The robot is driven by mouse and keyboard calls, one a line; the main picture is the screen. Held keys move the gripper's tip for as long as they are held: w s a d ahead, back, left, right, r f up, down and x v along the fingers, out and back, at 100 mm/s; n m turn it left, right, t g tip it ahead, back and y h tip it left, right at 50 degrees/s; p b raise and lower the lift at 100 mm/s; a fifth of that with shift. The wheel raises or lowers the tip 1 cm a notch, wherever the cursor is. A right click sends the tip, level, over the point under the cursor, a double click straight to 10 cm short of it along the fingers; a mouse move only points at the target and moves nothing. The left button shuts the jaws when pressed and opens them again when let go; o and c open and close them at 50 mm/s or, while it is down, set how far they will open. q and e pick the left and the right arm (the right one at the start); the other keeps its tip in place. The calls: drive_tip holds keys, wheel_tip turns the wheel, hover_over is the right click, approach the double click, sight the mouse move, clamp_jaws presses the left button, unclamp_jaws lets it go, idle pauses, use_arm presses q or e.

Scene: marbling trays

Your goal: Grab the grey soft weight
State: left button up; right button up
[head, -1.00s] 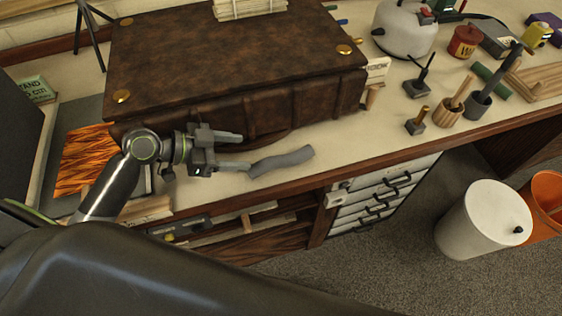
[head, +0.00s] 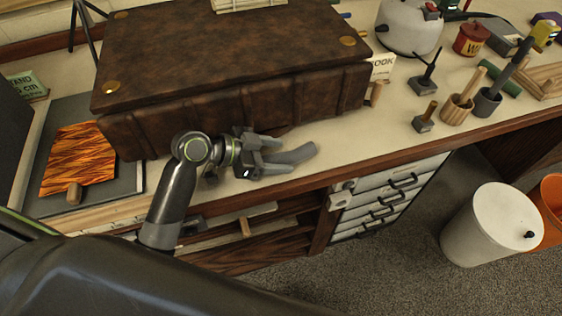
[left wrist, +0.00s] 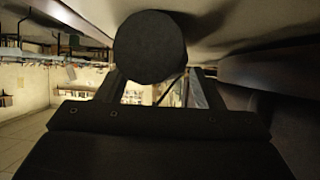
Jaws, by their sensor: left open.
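The grey soft weight (head: 302,153) is a short, bent, sausage-like roll lying on the bench top in front of the big brown book. My left gripper (head: 287,157) is open at the weight's left end, one finger on its book side and one on its front side. In the left wrist view the weight's dark round end (left wrist: 150,47) fills the space in front of the open fingers (left wrist: 158,85). Whether the fingers touch it, I cannot tell. My right gripper is not in view.
The brown book (head: 230,50) stands close behind the gripper. An orange-patterned sheet (head: 80,155) lies on a grey tray (head: 125,180) at left. Tool pots (head: 457,108) stand at right.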

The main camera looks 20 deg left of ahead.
use_arm(q)
drive_tip(key=shift+w+d+f, duration=0.25)
drive_tip(key=shift+d+f, duration=0.1)
drive_tip(key=shift+d, duration=0.05)
drive_tip(key=shift+w+d, duration=0.1)
drive_tip(key=shift+w, duration=0.05)
drive_tip(key=c, duration=1.2)
clamp_jaws()
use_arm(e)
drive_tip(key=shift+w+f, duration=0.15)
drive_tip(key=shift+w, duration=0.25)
use_arm(q)
drive_tip(key=shift+r, duration=0.1)
